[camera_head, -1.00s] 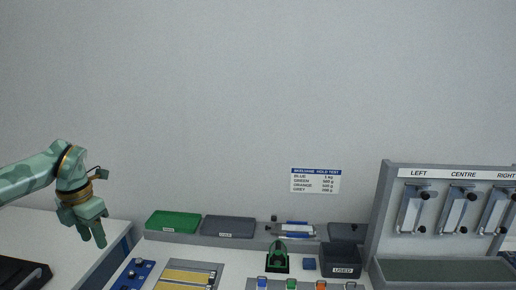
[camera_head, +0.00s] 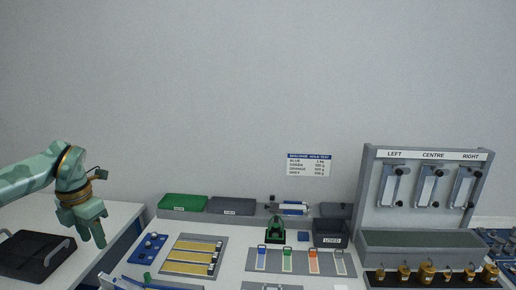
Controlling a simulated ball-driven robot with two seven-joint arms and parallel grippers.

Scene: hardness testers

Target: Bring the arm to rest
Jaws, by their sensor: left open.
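My left arm comes in from the left edge of the head view. Its gripper (camera_head: 92,232) points downward with the jaws open, and nothing shows between them. It hangs in front of the left side surface, left of the main bench and apart from the things on the bench. My right gripper is not in view.
A black case (camera_head: 36,254) lies below left of my gripper. The bench holds a green tray (camera_head: 183,203), a grey tray (camera_head: 231,206), a USED bin (camera_head: 331,236) and colored hooked strips (camera_head: 287,261). A rack (camera_head: 424,211) with three hanging units stands right, behind several brass weights (camera_head: 427,272).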

